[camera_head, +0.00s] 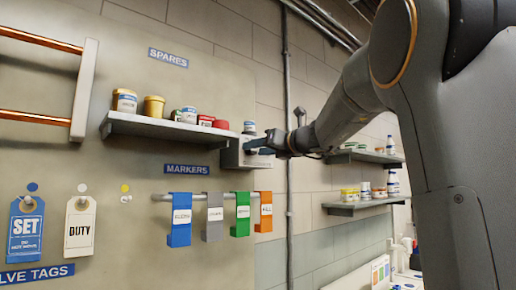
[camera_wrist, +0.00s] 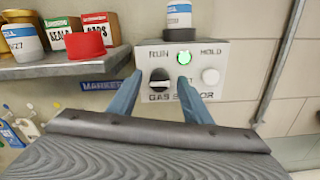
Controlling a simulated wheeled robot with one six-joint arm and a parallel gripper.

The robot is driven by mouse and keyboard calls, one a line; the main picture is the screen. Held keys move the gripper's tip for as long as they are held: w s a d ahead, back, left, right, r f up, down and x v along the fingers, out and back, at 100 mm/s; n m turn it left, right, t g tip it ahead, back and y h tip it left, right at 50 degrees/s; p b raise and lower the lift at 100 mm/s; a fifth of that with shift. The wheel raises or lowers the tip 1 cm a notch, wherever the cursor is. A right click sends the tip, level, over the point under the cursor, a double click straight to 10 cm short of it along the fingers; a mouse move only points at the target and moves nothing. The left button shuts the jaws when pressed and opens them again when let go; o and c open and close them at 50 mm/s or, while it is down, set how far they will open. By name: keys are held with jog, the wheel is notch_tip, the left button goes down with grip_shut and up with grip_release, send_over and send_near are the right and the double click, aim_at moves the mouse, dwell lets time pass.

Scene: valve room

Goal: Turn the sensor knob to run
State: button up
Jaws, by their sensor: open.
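The gas sensor box (camera_wrist: 225,55) is a pale wall box labelled RUN at upper left and HOLD at upper right. A label ending in "ST" shows lower down, partly hidden. A dark knob with a pale lower edge (camera_wrist: 159,80) sits at its left below RUN; its exact pointing is too small to tell. My gripper (camera_wrist: 160,75) is open, its blue fingers either side of the knob in the wrist view; I cannot tell whether they touch it. In the head view my gripper (camera_head: 258,146) is at the box (camera_head: 232,158), hiding much of its front.
The box has a lit green lamp (camera_wrist: 184,58) and a round white button (camera_wrist: 210,76); a jar (camera_wrist: 178,15) stands on top. A shelf (camera_wrist: 70,69) with tubs is close at left. A vertical pipe (camera_head: 288,100) runs at right. Tags hang from a rail below.

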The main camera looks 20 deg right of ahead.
jog(key=c, duration=1.1)
jog(key=shift+o, duration=0.2)
jog(key=shift+f+n+b, duration=0.1)
jog(key=shift+n+b, duration=0.3)
jog(key=shift+b, duration=0.2)
jog(key=n+b, duration=0.8)
jog(key=shift+a+f+b, duration=0.1)
jog(key=shift+b, duration=0.3)
jog(key=n+b, duration=0.4)
jog(key=n, duration=0.1)
jog(key=shift+n+b, duration=1.75)
jog(key=shift+n, duration=0.25)
